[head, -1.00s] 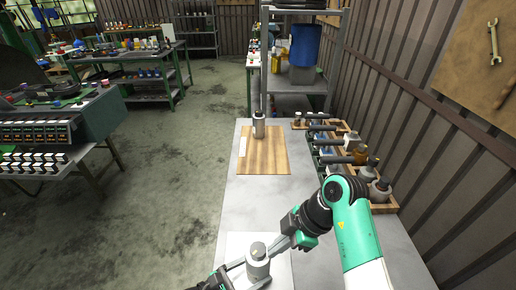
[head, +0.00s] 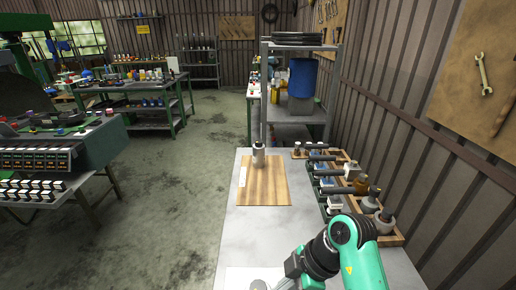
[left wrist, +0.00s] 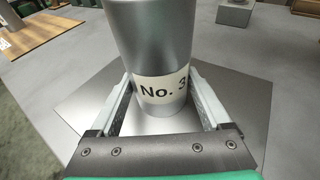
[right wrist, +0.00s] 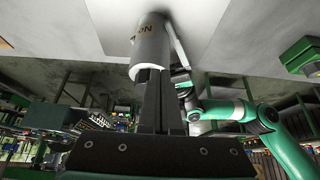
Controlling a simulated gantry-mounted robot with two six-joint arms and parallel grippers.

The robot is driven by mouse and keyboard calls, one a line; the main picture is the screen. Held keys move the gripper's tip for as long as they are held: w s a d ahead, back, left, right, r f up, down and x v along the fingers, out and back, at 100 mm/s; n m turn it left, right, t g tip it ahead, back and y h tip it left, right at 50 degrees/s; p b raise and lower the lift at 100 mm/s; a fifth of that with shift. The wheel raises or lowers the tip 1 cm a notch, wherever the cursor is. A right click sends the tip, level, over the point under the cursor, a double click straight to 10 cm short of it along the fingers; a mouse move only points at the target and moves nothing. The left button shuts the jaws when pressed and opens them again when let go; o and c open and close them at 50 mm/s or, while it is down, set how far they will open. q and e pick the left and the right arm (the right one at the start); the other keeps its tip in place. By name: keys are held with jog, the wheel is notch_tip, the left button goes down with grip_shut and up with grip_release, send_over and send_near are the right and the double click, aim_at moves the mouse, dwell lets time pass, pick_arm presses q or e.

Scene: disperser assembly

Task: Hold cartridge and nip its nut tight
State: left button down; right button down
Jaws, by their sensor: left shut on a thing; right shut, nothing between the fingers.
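The cartridge (left wrist: 155,40), a grey metal cylinder with a "No. 3" label, stands upright on a pale square plate (left wrist: 85,105). My left gripper (left wrist: 158,125) is shut on it low down, one finger on each side. In the head view only the cartridge's top (head: 259,285) shows at the bottom edge, and my left gripper is out of frame. In the right wrist view the cartridge (right wrist: 152,45) appears inverted. My right gripper (right wrist: 156,78) is shut and empty, its dark fingertips overlapping the cartridge's top end. I cannot tell whether they touch it. The nut is not clearly visible.
Another metal cylinder (head: 259,155) stands on a wooden board (head: 262,190) further along the bench. Wooden racks of tools and bottles (head: 391,238) line the bench's right side. A shelf unit (head: 291,113) stands at the far end. The bench between plate and board is clear.

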notch_tip(320, 180, up, 7)
jog(key=w, duration=0.3)
jog(key=shift+s+d+f, duration=0.1)
jog(key=shift+s+f, duration=0.05)
jog(key=shift+f, duration=1.6)
jog(key=shift+s+f, duration=0.1)
jog(key=shift+f, duration=1.65)
jog(key=shift+s+a, duration=0.15)
jog(key=shift+a, duration=0.25)
jog(key=shift+s, duration=0.65)
jog(key=shift+s+a, duration=0.1)
jog(key=shift+d, duration=0.45)
